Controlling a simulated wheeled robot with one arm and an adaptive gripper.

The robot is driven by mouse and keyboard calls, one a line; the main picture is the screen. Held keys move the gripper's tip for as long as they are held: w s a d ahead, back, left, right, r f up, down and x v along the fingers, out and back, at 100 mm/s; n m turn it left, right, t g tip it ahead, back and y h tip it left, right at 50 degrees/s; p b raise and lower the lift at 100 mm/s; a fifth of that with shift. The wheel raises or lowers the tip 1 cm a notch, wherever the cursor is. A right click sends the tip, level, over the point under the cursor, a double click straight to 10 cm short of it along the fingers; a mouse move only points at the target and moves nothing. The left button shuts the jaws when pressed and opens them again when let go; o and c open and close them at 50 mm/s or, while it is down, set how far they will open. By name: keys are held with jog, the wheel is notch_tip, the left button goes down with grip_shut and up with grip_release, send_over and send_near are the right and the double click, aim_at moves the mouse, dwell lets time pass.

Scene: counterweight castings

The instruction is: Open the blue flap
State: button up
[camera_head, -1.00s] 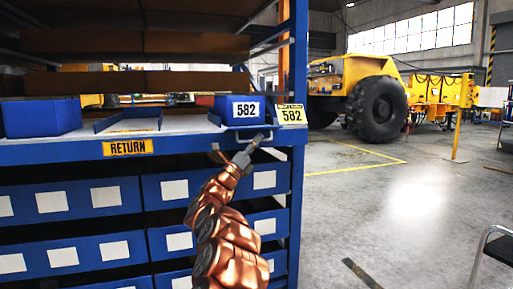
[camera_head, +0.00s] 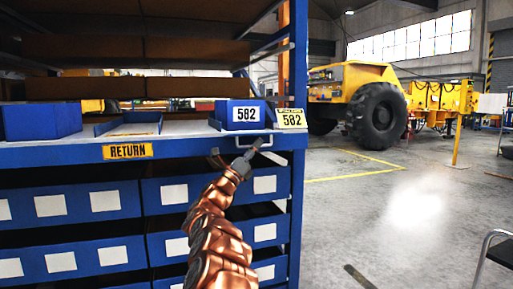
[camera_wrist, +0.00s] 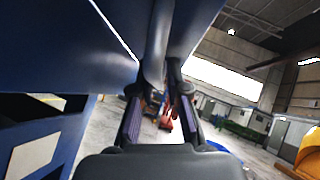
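The blue flap (camera_head: 223,116) is the box-like front marked 582 at the right end of the shelf's upper ledge. A pale loop handle (camera_head: 268,138) shows below its label. My gripper (camera_head: 262,150) is at the handle, slightly below it. In the wrist view, my gripper's two dark fingers (camera_wrist: 158,98) stand apart with a gap between them. A blue-grey bar (camera_wrist: 155,50), apparently the handle, reaches down between the fingertips. Whether the fingers touch it cannot be told.
The blue rack (camera_head: 60,158) fills the left, with a yellow RETURN label (camera_head: 127,151) and rows of blue bins (camera_head: 95,180) below. Open concrete floor (camera_head: 400,215) lies right, with a chair (camera_head: 490,250) at the edge.

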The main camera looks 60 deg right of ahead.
jog(key=o, duration=0.3)
jog(key=v, duration=1.2)
dwell(0.3)
